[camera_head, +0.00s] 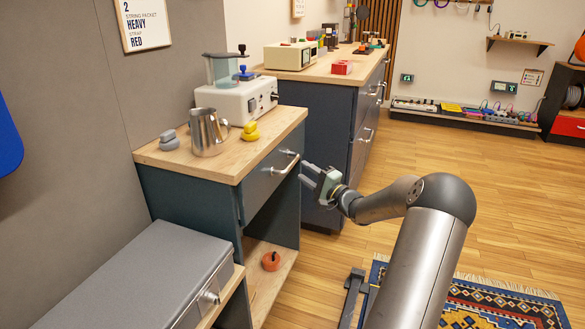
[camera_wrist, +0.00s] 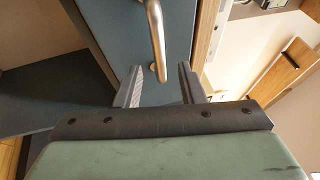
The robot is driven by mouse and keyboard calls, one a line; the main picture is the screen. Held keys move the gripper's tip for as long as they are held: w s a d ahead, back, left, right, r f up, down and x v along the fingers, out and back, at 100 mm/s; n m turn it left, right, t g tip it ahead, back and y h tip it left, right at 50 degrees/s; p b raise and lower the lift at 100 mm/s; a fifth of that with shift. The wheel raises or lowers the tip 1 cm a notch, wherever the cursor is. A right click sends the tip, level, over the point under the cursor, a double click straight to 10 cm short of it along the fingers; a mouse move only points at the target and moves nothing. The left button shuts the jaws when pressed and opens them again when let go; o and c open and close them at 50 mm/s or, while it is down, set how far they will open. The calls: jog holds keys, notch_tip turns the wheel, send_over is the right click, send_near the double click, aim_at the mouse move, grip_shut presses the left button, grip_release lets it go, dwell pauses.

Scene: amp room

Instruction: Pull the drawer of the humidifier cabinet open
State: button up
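The humidifier cabinet (camera_head: 190,206) is dark blue-grey with a wooden top. Its drawer (camera_head: 268,183) looks shut, its front in line with the cabinet. A silver bar handle (camera_head: 285,164) runs across the drawer front; it also shows in the wrist view (camera_wrist: 156,30). My gripper (camera_head: 306,175) is just in front of the handle, near its right end. In the wrist view my gripper (camera_wrist: 160,72) is open, with one end of the handle between or just beyond the fingertips. Nothing is gripped. I cannot tell whether the fingers touch the handle.
An orange object (camera_head: 270,261) lies on the shelf below. Another cabinet (camera_head: 325,125) stands behind. Floor before the drawer is clear.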

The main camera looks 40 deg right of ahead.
aim_at(293, 161)
jog(key=x, duration=0.6)
jog(key=shift+w+b, duration=0.2)
jog(key=shift+b, duration=0.2)
jog(key=shift+c, duration=0.4)
grip_shut()
